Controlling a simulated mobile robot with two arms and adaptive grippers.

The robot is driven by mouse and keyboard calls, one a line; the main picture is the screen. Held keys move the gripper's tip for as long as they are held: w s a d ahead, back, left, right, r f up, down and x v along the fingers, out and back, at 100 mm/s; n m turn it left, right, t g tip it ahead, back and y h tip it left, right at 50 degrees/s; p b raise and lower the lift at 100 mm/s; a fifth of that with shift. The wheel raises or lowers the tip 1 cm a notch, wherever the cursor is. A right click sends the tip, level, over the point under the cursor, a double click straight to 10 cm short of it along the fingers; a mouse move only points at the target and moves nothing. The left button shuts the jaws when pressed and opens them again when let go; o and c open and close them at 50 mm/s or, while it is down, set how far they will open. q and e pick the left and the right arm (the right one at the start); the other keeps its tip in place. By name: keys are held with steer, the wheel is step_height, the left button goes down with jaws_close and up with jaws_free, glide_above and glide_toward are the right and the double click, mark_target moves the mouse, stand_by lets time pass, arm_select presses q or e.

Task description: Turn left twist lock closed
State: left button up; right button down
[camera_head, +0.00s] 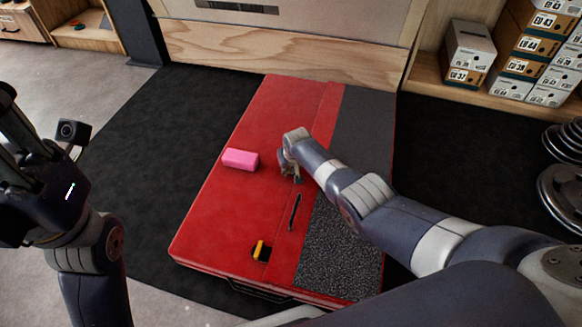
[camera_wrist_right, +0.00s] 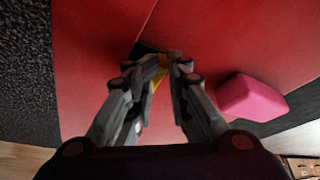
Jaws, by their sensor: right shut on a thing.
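A folded red crash pad (camera_head: 220,205) lies on the dark floor mat. My right gripper (camera_head: 296,180) reaches down to its top near the middle. In the right wrist view my right gripper's fingers (camera_wrist_right: 157,70) are shut on a yellow twist lock (camera_wrist_right: 161,63) set in a dark recess (camera_wrist_right: 146,48). The fingers hide much of the lock, so its exact angle is unclear. Another yellow twist lock (camera_head: 260,250) sits in a black recess near the pad's front edge, apart from my grippers. My left gripper (camera_head: 18,135) is raised at the far left, away from the pad; its fingers are hard to make out.
A pink block (camera_head: 241,159) lies on the pad left of my right gripper; it also shows in the right wrist view (camera_wrist_right: 252,98). A black strap handle (camera_head: 295,212) lies between the locks. Shoe boxes (camera_head: 530,50) and weight plates (camera_head: 563,190) stand at the right.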

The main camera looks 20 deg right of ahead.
steer(key=m, duration=0.1)
steer(key=f+m, duration=0.1)
steer(key=m+h+b, duration=0.1)
steer(key=shift+s+a+f+g, duration=0.3)
steer(key=shift+s+a, duration=0.05)
steer(key=shift+a, duration=0.05)
steer(key=shift+d+f+m+h+b, duration=0.15)
steer(key=shift+m+h+b, duration=0.4)
steer(key=shift+m, duration=0.65)
steer(key=shift+m+g+b, duration=0.3)
steer(key=shift+m+b, duration=0.05)
steer(key=shift+m, duration=0.15)
steer(key=shift+s, duration=0.1)
steer(key=c, duration=1.8)
jaws_free()
steer(key=shift+o, duration=0.7)
steer(key=shift+d, duration=0.15)
steer(key=shift+d+r, duration=0.25)
steer(key=shift+d, duration=0.05)
steer(key=shift+w+r+h, duration=0.1)
steer(key=shift+w+h, duration=0.15)
